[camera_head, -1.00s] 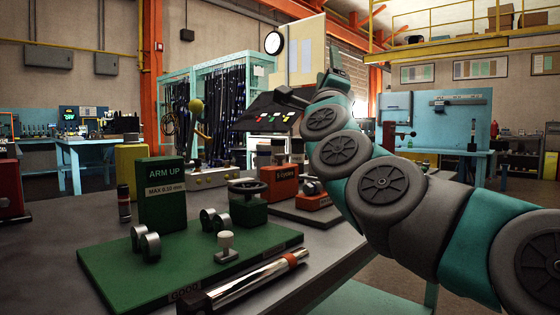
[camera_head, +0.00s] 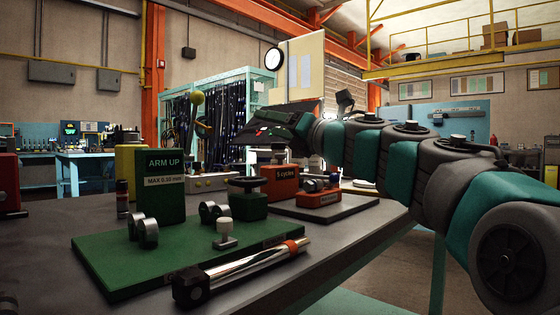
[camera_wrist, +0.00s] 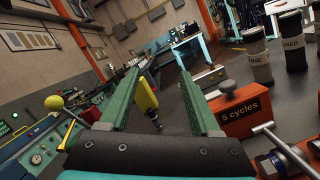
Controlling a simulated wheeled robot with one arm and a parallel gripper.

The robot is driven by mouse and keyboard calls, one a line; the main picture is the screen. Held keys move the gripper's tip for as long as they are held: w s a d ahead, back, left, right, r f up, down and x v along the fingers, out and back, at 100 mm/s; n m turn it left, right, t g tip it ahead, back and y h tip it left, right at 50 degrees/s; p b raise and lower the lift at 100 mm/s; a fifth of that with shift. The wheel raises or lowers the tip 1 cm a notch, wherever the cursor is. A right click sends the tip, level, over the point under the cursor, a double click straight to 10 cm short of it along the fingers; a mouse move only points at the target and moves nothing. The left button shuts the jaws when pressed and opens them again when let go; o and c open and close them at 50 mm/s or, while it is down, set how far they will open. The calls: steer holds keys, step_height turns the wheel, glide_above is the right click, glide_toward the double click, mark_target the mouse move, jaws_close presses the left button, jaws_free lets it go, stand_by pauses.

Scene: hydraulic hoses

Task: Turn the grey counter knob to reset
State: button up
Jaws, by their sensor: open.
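The orange counter box (camera_wrist: 240,110) labelled "5 cycles" stands on the dark bench, at the right in the wrist view. A small grey knob (camera_wrist: 228,86) sits on top of it. The box also shows near the middle of the head view (camera_head: 280,181), below the end of my arm. My gripper (camera_wrist: 158,72) is open, with two green fingers apart and nothing between them. The right finger lies left of the box and knob in the wrist view, and I see no contact with the knob. In the head view the fingers are hard to make out.
A green plate (camera_head: 120,262) with an "ARM UP" block (camera_head: 163,185) fills the near bench. A chrome cylinder (camera_head: 245,268) lies along its front. A smaller orange unit with metal fittings (camera_head: 318,196) stands right of the counter. Dark labelled cylinders (camera_wrist: 257,55) stand behind it.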

mark_target(280, 158)
steer(key=w+d+f+n+h, duration=0.4)
steer(key=w+d+f, duration=0.1)
steer(key=f, duration=0.1)
steer(key=shift+t, duration=0.4)
steer(key=shift+x, duration=3.65)
steer(key=shift+f, duration=0.2)
jaws_close()
